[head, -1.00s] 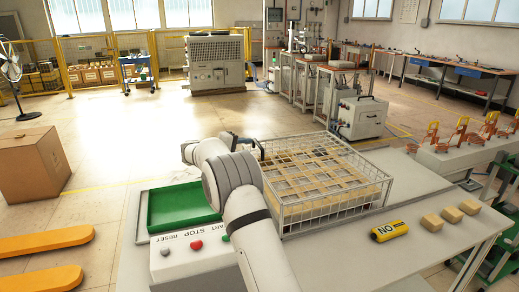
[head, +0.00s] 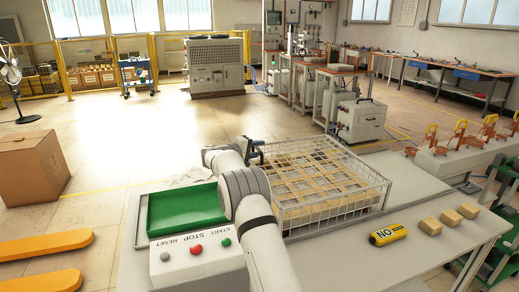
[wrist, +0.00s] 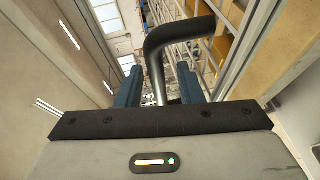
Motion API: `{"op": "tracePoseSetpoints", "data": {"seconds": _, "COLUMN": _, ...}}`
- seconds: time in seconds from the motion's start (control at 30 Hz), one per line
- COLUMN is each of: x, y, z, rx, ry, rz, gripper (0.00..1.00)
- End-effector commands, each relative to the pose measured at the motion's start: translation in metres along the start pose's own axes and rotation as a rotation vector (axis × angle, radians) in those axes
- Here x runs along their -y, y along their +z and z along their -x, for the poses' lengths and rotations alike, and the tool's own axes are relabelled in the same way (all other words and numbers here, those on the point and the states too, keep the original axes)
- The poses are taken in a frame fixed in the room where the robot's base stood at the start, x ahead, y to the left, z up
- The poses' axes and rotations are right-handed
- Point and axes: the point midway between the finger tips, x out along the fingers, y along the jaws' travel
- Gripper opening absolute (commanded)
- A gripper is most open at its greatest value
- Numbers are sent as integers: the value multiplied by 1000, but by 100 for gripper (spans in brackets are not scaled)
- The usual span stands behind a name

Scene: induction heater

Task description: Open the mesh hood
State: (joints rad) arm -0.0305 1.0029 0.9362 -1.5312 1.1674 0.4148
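The mesh hood (head: 375,190) is a pale wire cage over a layer of tan blocks on the grey table. It looks down in place. In the wrist view its wires (wrist: 205,60) run up beyond my gripper. My gripper (wrist: 160,84) has two blue fingers standing apart. A thick black bent handle (wrist: 155,52) passes between them, with gaps visible at the sides, so the fingers look open around it. In the head view my arm covers the hood's near left corner, and the dark handle (head: 254,150) shows there; the fingertips are hard to make out.
A green tray (head: 185,208) and a white button box (head: 195,255) stand left of my arm. A yellow cylinder marked NO (head: 388,234) and tan blocks (head: 447,217) lie at the right. Orange clamps (head: 487,126) stand farther right. Open floor lies behind the table.

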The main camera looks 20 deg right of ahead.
Motion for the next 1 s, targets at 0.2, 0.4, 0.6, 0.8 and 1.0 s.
{"op": "tracePoseSetpoints", "data": {"seconds": 0.2, "x": 0, "y": 0, "z": 1, "rx": -1, "ry": 0, "rz": 0, "gripper": 20}}
{"op": "tracePoseSetpoints", "data": {"seconds": 0.4, "x": 0, "y": 0, "z": 1, "rx": -1, "ry": 0, "rz": 0, "gripper": 3}}
{"op": "tracePoseSetpoints", "data": {"seconds": 0.6, "x": 0, "y": -1, "z": 1, "rx": -1, "ry": -1, "rz": 0, "gripper": 0}}
{"op": "tracePoseSetpoints", "data": {"seconds": 0.8, "x": -3, "y": 7, "z": -15, "rx": 4, "ry": 0, "rz": 0, "gripper": 0}}
{"op": "tracePoseSetpoints", "data": {"seconds": 1.0, "x": 0, "y": 3, "z": -6, "rx": 0, "ry": -1, "rz": 0, "gripper": 0}}
